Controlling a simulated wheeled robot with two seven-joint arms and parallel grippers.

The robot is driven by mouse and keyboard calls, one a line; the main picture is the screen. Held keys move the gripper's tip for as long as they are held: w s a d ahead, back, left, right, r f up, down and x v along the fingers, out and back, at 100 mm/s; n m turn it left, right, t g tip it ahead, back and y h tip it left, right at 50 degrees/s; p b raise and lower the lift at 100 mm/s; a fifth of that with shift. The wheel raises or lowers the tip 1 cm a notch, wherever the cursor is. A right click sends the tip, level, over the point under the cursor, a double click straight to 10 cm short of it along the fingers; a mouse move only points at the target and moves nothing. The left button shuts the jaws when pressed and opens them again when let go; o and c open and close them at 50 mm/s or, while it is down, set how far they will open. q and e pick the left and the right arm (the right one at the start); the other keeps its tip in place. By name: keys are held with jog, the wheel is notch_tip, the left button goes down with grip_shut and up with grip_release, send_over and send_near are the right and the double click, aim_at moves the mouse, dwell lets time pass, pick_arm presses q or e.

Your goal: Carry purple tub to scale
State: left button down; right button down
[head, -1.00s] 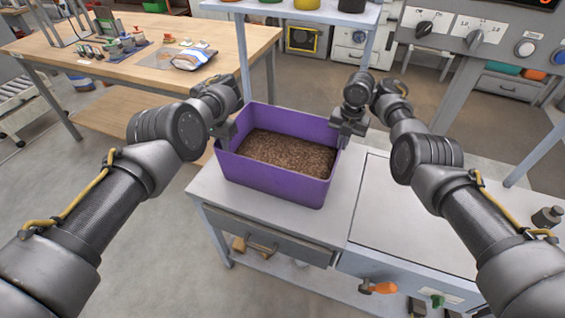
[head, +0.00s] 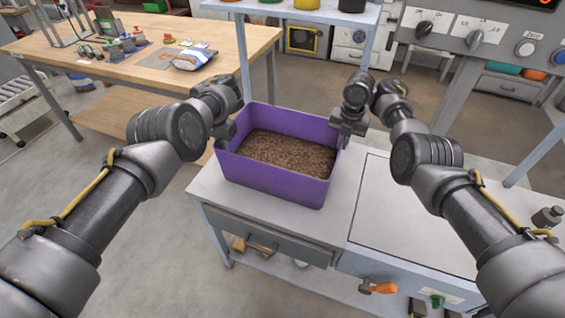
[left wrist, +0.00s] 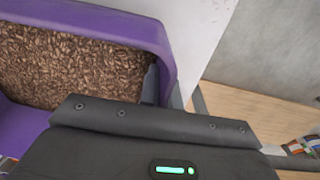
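The purple tub (head: 270,180), full of brown pellets (head: 285,153), stands upright on a light grey bench top. My left gripper (head: 226,136) is at its left wall. In the left wrist view the fingers (left wrist: 164,88) straddle the wall of the tub (left wrist: 150,28), one inside and one outside, close against it. My right gripper (head: 347,132) is at the opposite right wall, near its top edge. Whether its fingers press on the wall is too small to tell. I cannot tell for sure which thing is the scale.
A flat grey panel (head: 415,215) lies right of the tub, largely clear, with a small dark object (head: 547,216) at its far right. A control panel with knobs (head: 473,38) stands at the back right. A shelf post (head: 241,60) rises behind the tub. A wooden table (head: 135,75) is at the back left.

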pick_arm(q)
jog(key=shift+w+r, duration=0.1)
pick_arm(e)
jog(key=shift+w+r, duration=0.1)
